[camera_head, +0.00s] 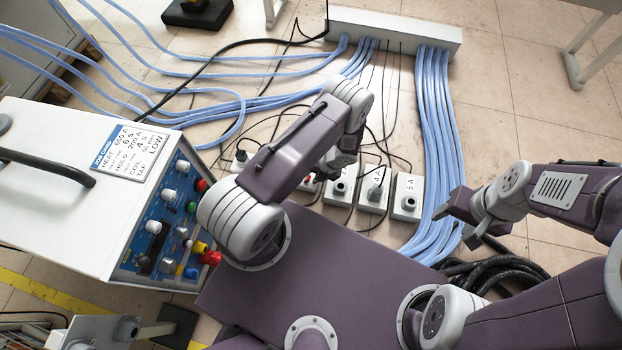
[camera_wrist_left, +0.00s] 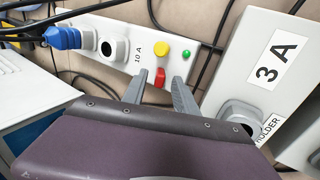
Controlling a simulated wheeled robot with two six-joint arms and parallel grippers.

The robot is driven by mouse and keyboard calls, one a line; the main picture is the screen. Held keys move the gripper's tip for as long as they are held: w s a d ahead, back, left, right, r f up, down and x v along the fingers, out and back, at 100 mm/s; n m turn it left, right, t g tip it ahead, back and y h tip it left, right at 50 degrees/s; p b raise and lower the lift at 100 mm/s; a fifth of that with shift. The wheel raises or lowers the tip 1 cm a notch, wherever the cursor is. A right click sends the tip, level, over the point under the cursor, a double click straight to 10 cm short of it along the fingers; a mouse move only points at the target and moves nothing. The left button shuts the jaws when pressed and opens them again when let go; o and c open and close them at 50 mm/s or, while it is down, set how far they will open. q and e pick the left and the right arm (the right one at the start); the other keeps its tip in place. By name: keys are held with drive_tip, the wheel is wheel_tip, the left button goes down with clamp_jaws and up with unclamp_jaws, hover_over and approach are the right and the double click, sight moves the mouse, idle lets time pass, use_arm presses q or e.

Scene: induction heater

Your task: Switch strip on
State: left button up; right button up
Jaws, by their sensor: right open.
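The white strip (camera_wrist_left: 122,62) marked "10 A" lies on the floor in the left wrist view. It has a blue plug (camera_wrist_left: 62,38), a round socket (camera_wrist_left: 114,47), a yellow round button (camera_wrist_left: 162,48), a red switch (camera_wrist_left: 160,77) and a small green light (camera_wrist_left: 186,55). I cannot tell whether the light is lit. My left gripper (camera_wrist_left: 160,73) is open and empty, its two grey fingers either side of the red switch with visible gaps. In the head view my left arm hides much of this area. My right gripper (camera_head: 454,222) is open and empty, above the blue hoses.
White holder boxes, including "4 A" (camera_head: 373,190), "5 A" (camera_head: 407,197) and "3 A" (camera_wrist_left: 262,65), stand beside the strip. Black cables run among them. Blue hoses (camera_head: 434,130) lie to the right. The heater cabinet (camera_head: 60,190) stands at left.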

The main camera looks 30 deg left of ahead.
use_arm(q)
clamp_jaws()
